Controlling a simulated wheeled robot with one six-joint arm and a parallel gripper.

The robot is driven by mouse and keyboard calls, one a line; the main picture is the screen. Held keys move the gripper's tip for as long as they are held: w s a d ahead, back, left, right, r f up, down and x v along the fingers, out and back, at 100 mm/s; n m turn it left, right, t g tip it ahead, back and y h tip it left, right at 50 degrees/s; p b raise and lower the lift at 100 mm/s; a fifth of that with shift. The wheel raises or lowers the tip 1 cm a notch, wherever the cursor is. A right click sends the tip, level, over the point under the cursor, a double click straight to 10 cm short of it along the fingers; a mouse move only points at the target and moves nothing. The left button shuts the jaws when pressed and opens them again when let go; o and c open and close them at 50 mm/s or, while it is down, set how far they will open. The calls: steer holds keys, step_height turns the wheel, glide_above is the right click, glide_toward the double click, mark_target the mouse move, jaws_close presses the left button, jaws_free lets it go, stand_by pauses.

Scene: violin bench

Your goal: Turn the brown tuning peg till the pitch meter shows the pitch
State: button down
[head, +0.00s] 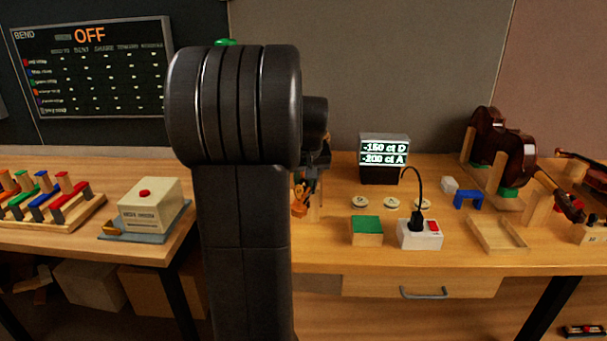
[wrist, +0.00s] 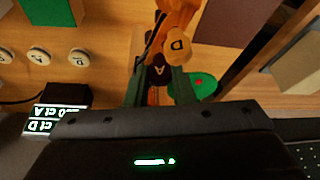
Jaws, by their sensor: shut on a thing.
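The pitch meter (head: 384,158) is a dark box at the back of the bench. Its screen reads "-150 ct D" above "-200 ct A" in the head view. It shows upside down and partly cut off in the wrist view (wrist: 72,96). In the wrist view, my gripper (wrist: 160,82) has its fingers on either side of a dark brown peg (wrist: 158,71) marked A, and is shut on it. A tan peg (wrist: 178,46) marked D sits just beside it. Both are at an orange-brown violin head (wrist: 174,18), mostly hidden by my arm in the head view.
A green-topped block (head: 366,231) and a white socket box (head: 420,235) with a black cable stand near the bench front. Several round discs (head: 391,203) lie behind them. A dark violin (head: 502,150) rests at right. A green and red round thing (wrist: 198,84) is close beside my fingers.

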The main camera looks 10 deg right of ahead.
steer(key=shift+d+n+y+p, duration=0.1)
steer(key=shift+n+y+p, duration=0.4)
steer(key=shift+n, duration=0.7)
steer(key=c, duration=1.2)
jaws_free()
steer(key=shift+c, duration=0.2)
steer(key=a+v, duration=0.1)
steer(key=v, duration=1.2)
steer(key=shift+s+d+r, duration=0.15)
steer(key=shift+d+r, duration=0.25)
steer(key=shift+d, duration=0.05)
